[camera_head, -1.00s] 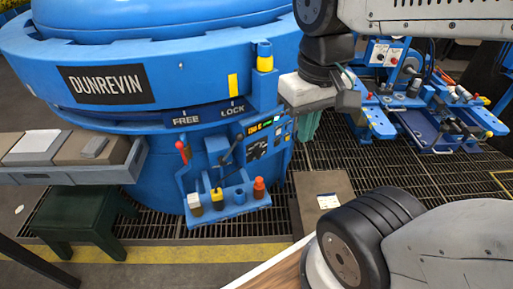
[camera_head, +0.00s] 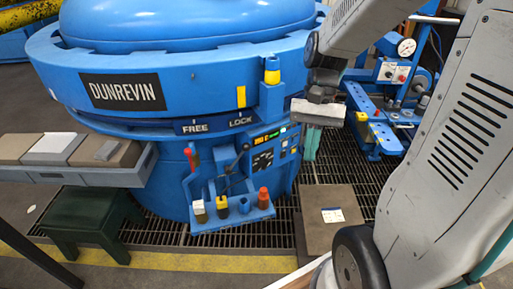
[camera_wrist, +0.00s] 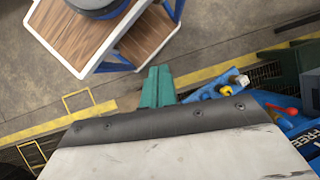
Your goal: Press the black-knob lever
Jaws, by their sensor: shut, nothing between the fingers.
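The black-knob lever (camera_head: 245,148) is on the front of the blue furnace, left of the dark gauge panel, its thin rod slanting up to the right. A red-handled lever (camera_head: 190,156) stands to its left, and its red knob also shows in the wrist view (camera_wrist: 292,111). My gripper (camera_head: 311,146) has teal fingers pointing down. It hangs to the right of the lever and the panel, apart from the lever in the picture. The fingers are shut and empty, and show in the wrist view (camera_wrist: 157,86). I cannot make out the black knob in the wrist view.
A blue shelf (camera_head: 235,222) with several small coloured items juts out below the levers. The FREE/LOCK plate (camera_head: 215,124) is above. A grey side shelf (camera_head: 75,176) and green stool (camera_head: 85,215) are at left. A blue machine with a gauge (camera_head: 407,47) stands behind at right.

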